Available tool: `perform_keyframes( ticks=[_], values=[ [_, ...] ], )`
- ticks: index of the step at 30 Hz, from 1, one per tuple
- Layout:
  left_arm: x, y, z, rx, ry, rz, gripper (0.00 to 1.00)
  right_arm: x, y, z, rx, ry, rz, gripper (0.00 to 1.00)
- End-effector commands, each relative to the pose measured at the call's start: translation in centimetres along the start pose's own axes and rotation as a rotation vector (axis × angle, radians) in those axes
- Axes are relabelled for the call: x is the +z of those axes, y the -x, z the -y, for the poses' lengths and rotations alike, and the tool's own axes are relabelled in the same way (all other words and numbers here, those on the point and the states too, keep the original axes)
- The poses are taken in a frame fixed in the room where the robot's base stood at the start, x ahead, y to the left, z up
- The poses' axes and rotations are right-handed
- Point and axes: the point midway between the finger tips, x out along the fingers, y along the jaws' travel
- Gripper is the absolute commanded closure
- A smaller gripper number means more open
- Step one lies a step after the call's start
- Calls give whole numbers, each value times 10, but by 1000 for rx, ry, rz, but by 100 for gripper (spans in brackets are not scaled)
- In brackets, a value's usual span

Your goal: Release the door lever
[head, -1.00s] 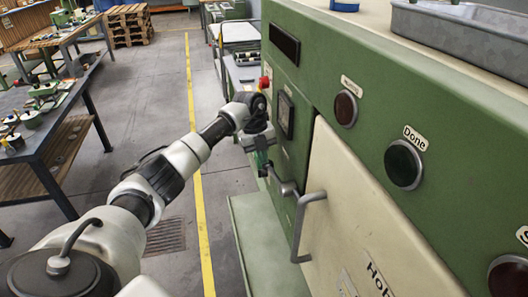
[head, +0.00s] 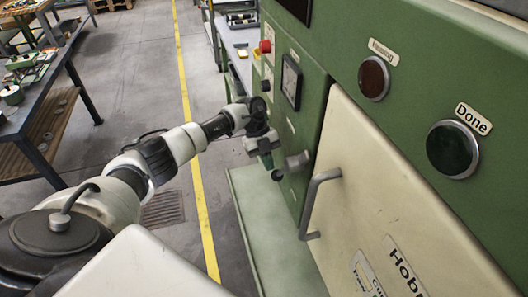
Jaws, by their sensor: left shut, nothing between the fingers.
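The door lever (head: 298,161) sits on the green machine front, left of the pale door (head: 385,215). It has a round grey hub, and a dark ball end (head: 277,175) shows to the lower left of the hub. My left gripper (head: 268,163) is shut, with nothing seen between its fingers. Its tip is just above and left of the ball end; I cannot tell whether they touch. The door has a grey bar handle (head: 313,205) on its left side and looks closed. My right gripper is not in view.
The green machine carries a red button (head: 265,47), a dark gauge (head: 291,82) and round "Running" and "Done" lamps (head: 452,150). A green ledge (head: 265,240) lies below. Floor with a yellow line (head: 190,110) is clear; a workbench (head: 50,85) stands left.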

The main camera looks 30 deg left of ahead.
Motion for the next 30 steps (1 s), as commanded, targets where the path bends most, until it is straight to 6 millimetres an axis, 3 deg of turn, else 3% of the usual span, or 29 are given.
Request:
perform_keyframes(
  ticks=[12,30],
  values=[
    [-10,-29,-5,0,5,-38,100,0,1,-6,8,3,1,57],
    [-15,-42,-7,11,1,-45,100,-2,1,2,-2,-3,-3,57]
  ],
)
